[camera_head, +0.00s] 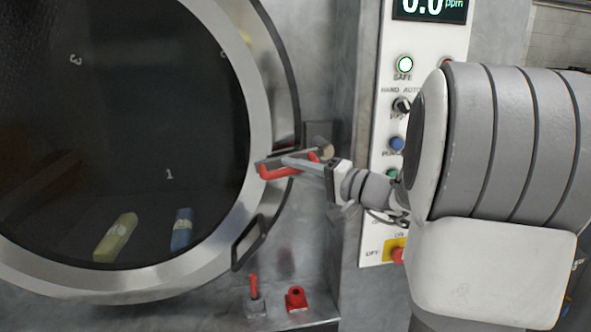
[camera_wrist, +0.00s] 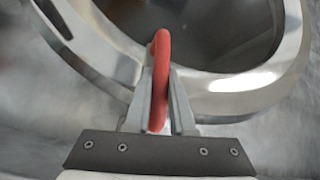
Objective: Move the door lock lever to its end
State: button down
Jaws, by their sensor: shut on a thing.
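The red door lock lever (camera_head: 277,173) is at the right edge of the round washer door (camera_head: 258,140), beside a grey bracket on the frame. It lies nearly level, pointing left over the door rim. My gripper (camera_head: 287,161) reaches in from the right with its fingers at the lever. In the wrist view my gripper (camera_wrist: 160,105) has its two fingers on either side of the red lever (camera_wrist: 161,60), shut on it. The lever's far end curves over the door rim (camera_wrist: 250,90). Part of the lever is hidden behind the fingers in the head view.
A dark door handle (camera_head: 249,242) sits on the lower right rim. A small red lever (camera_head: 254,287) and a red fitting (camera_head: 296,298) stand on a ledge below.

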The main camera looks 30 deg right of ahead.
jog(key=shift+f, duration=0.1)
jog(key=s+d+f+n+g+h+b, duration=0.2)
jog(key=d+f+n+g+h+b, duration=0.4)
jog(key=b, duration=0.7)
jog(key=shift+d+n+g+h, duration=0.3)
jog(key=shift+d+n+h, duration=0.5)
jog(key=shift+n+h, duration=0.65)
jog(key=shift+s+f+h, duration=0.1)
jog(key=shift+s+h, duration=0.05)
jog(key=shift+h, duration=0.2)
jog(key=c, duration=0.8)
grip_release()
jog(key=shift+m, duration=0.25)
jog(key=shift+o, duration=0.2)
